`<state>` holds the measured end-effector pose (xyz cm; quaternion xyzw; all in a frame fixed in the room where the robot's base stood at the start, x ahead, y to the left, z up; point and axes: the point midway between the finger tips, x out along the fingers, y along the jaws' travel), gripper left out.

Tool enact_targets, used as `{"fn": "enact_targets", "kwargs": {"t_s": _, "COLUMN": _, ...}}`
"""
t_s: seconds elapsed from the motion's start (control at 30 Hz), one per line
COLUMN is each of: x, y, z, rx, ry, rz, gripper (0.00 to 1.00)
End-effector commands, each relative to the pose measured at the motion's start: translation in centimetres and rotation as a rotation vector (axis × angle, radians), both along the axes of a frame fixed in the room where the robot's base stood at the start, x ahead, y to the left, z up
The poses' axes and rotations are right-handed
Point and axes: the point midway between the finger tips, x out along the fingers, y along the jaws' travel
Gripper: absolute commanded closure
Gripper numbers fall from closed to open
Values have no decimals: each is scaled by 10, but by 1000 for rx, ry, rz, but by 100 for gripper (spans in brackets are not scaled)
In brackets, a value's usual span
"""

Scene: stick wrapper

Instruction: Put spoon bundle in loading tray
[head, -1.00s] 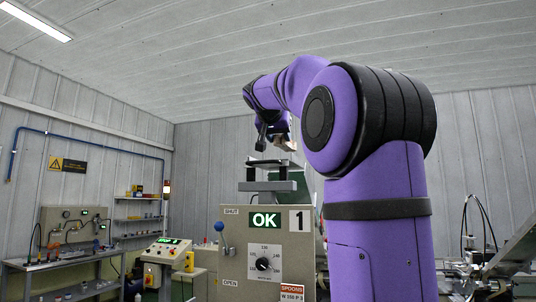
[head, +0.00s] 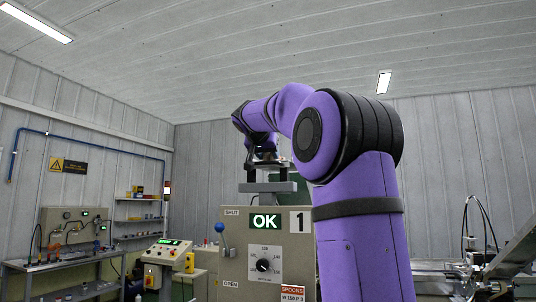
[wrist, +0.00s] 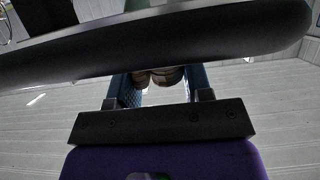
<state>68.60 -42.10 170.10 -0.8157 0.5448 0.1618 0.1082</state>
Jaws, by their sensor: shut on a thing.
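My gripper (wrist: 157,88) shows in the wrist view with its two blue fingers shut on the spoon bundle (wrist: 158,76). Only the bundle's rounded brownish ends show between the fingers; the rest is hidden. A wide dark bar with a rounded end (wrist: 225,38) crosses the wrist view just beyond the fingers and covers part of the bundle; I cannot tell whether it belongs to the loading tray. In the head view my gripper is dark and small, just over the grey top fixture (head: 267,187) of the machine. I cannot make out the loading tray clearly there.
The beige machine panel (head: 240,255) carries a lit OK sign (head: 265,221), a dial and a blue-knobbed lever (head: 220,229). My purple arm hides the area right of it. A workbench (head: 70,262) and a control console (head: 168,250) stand at the left, apart from the arm.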

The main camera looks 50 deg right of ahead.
Motion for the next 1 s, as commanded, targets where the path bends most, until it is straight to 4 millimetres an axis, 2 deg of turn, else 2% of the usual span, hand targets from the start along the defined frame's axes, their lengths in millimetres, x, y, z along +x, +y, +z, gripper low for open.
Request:
{"fn": "enact_targets", "kwargs": {"t_s": 0.33, "x": 0, "y": 1, "z": -3, "rx": 0, "ry": 0, "rz": 0, "gripper": 83}}
{"fn": "enact_targets", "kwargs": {"t_s": 0.37, "x": 0, "y": 0, "z": -3, "rx": 0, "ry": 0, "rz": 0, "gripper": 50}}
{"fn": "enact_targets", "kwargs": {"t_s": 0.4, "x": 0, "y": 0, "z": -2, "rx": 0, "ry": 0, "rz": 0, "gripper": 40}}
{"fn": "enact_targets", "kwargs": {"t_s": 0.47, "x": 0, "y": 0, "z": -2, "rx": 0, "ry": 0, "rz": 0, "gripper": 29}}
{"fn": "enact_targets", "kwargs": {"t_s": 0.8, "x": 0, "y": 0, "z": 0, "rx": 0, "ry": -1, "rz": 0, "gripper": 29}}
{"fn": "enact_targets", "kwargs": {"t_s": 1.0, "x": -9, "y": 23, "z": 10, "rx": -1, "ry": -2, "rz": 3, "gripper": 29}}
